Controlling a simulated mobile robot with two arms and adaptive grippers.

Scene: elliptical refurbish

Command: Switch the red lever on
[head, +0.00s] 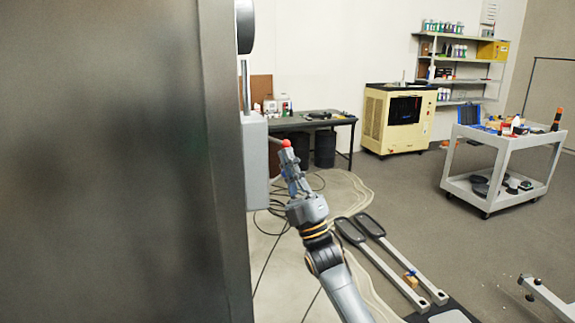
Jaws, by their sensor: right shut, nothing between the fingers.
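The red lever's round knob (286,143) shows at the right side of a grey electrical box (254,160). The box sits on the edge of a large dark metal panel (110,160) that fills the left of the head view. My right gripper (289,158) is shut and empty, with its fingertips right at the red knob, just below it. I cannot tell whether the fingers touch the knob. The lever's arm is mostly hidden. My left gripper is not in view.
A dark worktable (320,121) stands behind the box. A beige machine (397,120), shelves (463,60) and a white cart (504,150) stand farther back at the right. Long grey bars (390,255) lie low at the right of my arm. Cables run over the floor.

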